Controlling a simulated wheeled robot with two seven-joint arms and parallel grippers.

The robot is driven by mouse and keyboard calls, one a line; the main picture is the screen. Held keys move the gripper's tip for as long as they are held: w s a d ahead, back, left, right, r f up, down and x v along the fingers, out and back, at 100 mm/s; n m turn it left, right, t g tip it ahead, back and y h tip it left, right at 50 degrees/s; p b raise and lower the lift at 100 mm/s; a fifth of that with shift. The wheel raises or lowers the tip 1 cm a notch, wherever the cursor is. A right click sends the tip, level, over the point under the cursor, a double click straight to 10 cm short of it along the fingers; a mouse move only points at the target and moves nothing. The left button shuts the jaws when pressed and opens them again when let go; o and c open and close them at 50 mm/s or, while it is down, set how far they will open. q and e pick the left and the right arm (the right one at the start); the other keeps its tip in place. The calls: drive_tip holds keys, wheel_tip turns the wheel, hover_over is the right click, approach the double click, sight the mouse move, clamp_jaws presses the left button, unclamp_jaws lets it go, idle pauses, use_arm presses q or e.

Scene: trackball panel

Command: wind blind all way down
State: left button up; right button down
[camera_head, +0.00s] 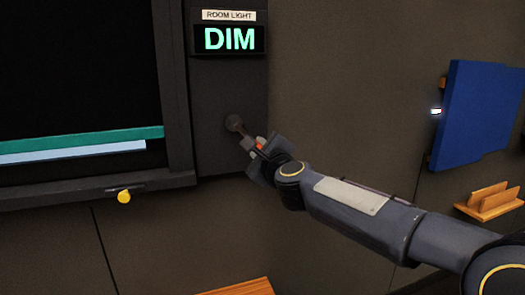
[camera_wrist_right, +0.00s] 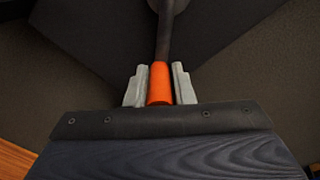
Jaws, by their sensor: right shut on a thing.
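My right gripper (camera_head: 257,149) is at the crank on the dark wall panel. In the wrist view the gripper (camera_wrist_right: 160,86) is shut on the orange crank grip (camera_wrist_right: 159,77), with one pale finger on each side. The orange grip (camera_head: 261,143) is mostly covered by the gripper in the head view. A dark crank rod (camera_wrist_right: 166,36) runs from it to the round crank hub (camera_head: 234,122). The dark blind area (camera_head: 75,65) fills the frame at left. A teal strip (camera_head: 80,144) and a shorter pale blue strip (camera_head: 70,152) cross near its bottom. My left gripper is not in view.
A "ROOM LIGHT" display (camera_head: 229,39) above the crank reads "DIM". A blue panel (camera_head: 478,115) and a wooden holder (camera_head: 489,203) are at right. A wooden edge (camera_head: 240,288) shows below.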

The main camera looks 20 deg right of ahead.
drive_tip(key=shift+a+f+m, duration=0.25)
drive_tip(key=shift+m, duration=0.25)
drive_tip(key=c, duration=1.3)
unclamp_jaws()
drive_tip(key=shift+o, duration=0.2)
drive_tip(key=s, duration=0.7)
drive_tip(key=shift+s+a, duration=0.3)
drive_tip(key=shift+s, duration=0.1)
